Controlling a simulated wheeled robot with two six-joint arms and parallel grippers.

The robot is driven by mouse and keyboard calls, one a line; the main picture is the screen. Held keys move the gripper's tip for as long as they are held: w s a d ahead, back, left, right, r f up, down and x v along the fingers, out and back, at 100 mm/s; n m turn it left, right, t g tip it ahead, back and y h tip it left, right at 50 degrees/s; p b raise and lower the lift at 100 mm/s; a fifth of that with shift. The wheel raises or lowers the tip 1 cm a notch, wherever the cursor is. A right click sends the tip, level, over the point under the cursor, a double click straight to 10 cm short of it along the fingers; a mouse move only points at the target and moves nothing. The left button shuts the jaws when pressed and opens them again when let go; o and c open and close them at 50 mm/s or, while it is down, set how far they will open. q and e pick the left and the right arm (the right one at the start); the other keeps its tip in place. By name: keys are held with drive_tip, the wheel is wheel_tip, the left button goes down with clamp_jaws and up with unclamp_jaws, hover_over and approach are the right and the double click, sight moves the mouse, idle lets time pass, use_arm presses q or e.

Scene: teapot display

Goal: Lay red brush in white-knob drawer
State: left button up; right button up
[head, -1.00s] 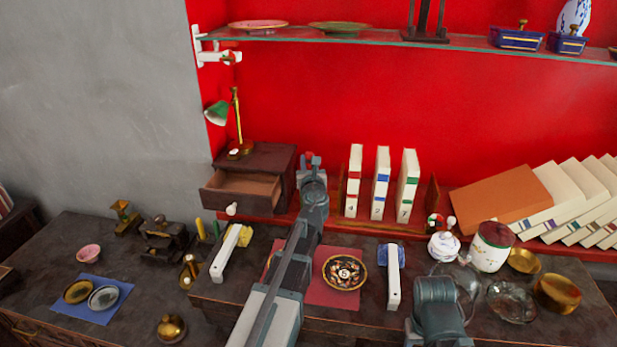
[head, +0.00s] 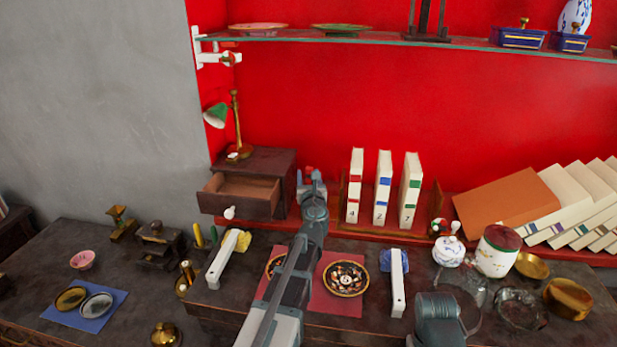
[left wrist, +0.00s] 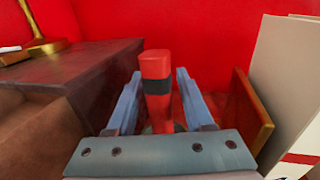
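The red brush (left wrist: 157,95), red with a black band, stands upright between the fingers of my left gripper (left wrist: 160,92) in the left wrist view. The fingers are apart, and narrow gaps seem to show beside the brush. The white-knob drawer (head: 212,198) is pulled out of this cabinet and looks empty. Its white knob (head: 230,212) faces front. Only part of my right arm shows at lower right; its gripper is not visible.
A brass lamp with a green shade (head: 216,115) stands on the cabinet (head: 268,160). Upright books (head: 382,187) and a wooden bookend (left wrist: 250,110) are right of my left gripper. Dishes and small ornaments crowd the table. A glass shelf (head: 400,41) runs above.

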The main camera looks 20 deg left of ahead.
drive_tip(key=shift+r, duration=0.1)
use_arm(q)
drive_tip(key=shift+r, duration=0.2)
use_arm(e)
drive_tip(key=shift+r, duration=0.15)
use_arm(q)
drive_tip(key=v, duration=1.2)
